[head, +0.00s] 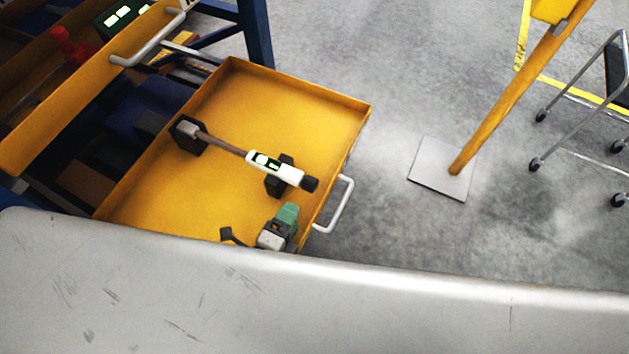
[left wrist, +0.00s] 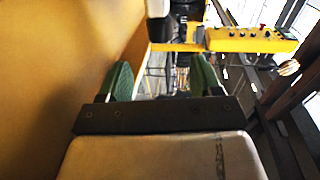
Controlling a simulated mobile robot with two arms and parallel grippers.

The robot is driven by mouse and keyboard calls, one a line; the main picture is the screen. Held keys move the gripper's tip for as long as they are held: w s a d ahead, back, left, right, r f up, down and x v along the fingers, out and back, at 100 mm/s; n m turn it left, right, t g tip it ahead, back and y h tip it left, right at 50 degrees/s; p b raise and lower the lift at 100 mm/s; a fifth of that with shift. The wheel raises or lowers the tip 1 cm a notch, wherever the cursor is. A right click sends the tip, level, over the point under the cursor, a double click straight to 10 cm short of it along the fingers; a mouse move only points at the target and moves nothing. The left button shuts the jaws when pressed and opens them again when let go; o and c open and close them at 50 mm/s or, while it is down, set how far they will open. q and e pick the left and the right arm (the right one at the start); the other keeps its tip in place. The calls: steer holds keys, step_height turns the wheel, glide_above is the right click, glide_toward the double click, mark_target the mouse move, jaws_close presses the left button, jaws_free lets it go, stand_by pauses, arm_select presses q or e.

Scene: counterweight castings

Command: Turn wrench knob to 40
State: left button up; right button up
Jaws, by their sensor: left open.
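The torque wrench (head: 222,146) lies across two black holders in the open yellow drawer (head: 328,102). Its white body (head: 280,168) carries a small lit display, too small to read. The dark knob (head: 310,184) is at its right end, near the drawer's front wall. My left gripper (head: 287,214) is low over the drawer's front part, just nearer than the knob and apart from it. In the left wrist view the green fingertips (left wrist: 160,80) stand wide apart with nothing between them. My right gripper is not in view.
The drawer's front handle (head: 340,206) sticks out to the right. Another drawer with a handle (head: 150,48) and a red item (head: 70,46) is at upper left. A yellow post on a base plate (head: 441,168) and a wheeled cart (head: 580,110) stand on the grey floor.

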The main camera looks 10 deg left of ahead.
mark_target(308, 190)
arm_select(q)
steer(key=shift+w+d+f, duration=0.1)
steer(key=shift+w, duration=0.15)
steer(key=x, duration=0.9)
steer(key=shift+w+b, duration=0.1)
steer(key=shift+b, duration=0.3)
steer(key=shift+w+d, duration=0.2)
steer(key=shift+w, duration=0.25)
steer(key=c, duration=0.9)
steer(key=shift+f+t+b, duration=0.35)
steer(key=shift+t+b, duration=0.05)
steer(key=shift+b, duration=0.7)
steer(key=shift+c, duration=0.2)
steer(key=shift+r+b, duration=0.1)
steer(key=shift+b, duration=0.2)
steer(key=shift+r+t+h, duration=0.2)
steer(key=shift+t+h, duration=0.1)
